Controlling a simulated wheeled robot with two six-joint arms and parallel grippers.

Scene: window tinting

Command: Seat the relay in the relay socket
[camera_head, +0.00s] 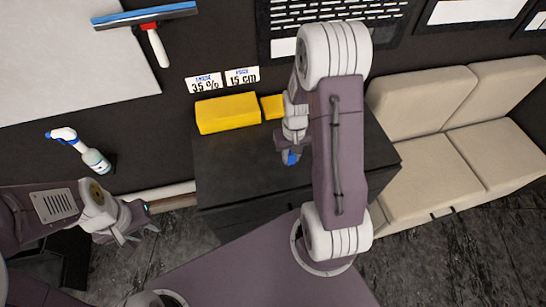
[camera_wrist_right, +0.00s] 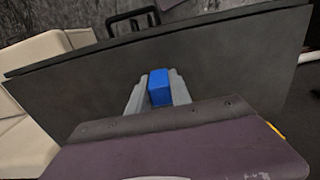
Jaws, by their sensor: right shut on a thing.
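A small blue block, which I take to be the relay (camera_head: 292,158), is held by my right gripper (camera_head: 291,155) above the dark cabinet top. In the right wrist view the blue relay (camera_wrist_right: 159,88) sits between the two grey fingers of my right gripper (camera_wrist_right: 158,92), which are shut on it. The dark surface lies beyond it. My left gripper (camera_head: 138,232) is at the lower left, away from the cabinet, with its fingers apart and nothing visible between them. I cannot make out the relay socket in either view; my right arm covers part of the cabinet top.
The black cabinet (camera_head: 235,180) carries a large yellow block (camera_head: 227,112) and a smaller yellow piece (camera_head: 272,106) at its back. A beige sofa (camera_head: 430,150) stands to the right. A spray bottle (camera_head: 88,155) is at left, and a squeegee (camera_head: 148,25) is above it.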

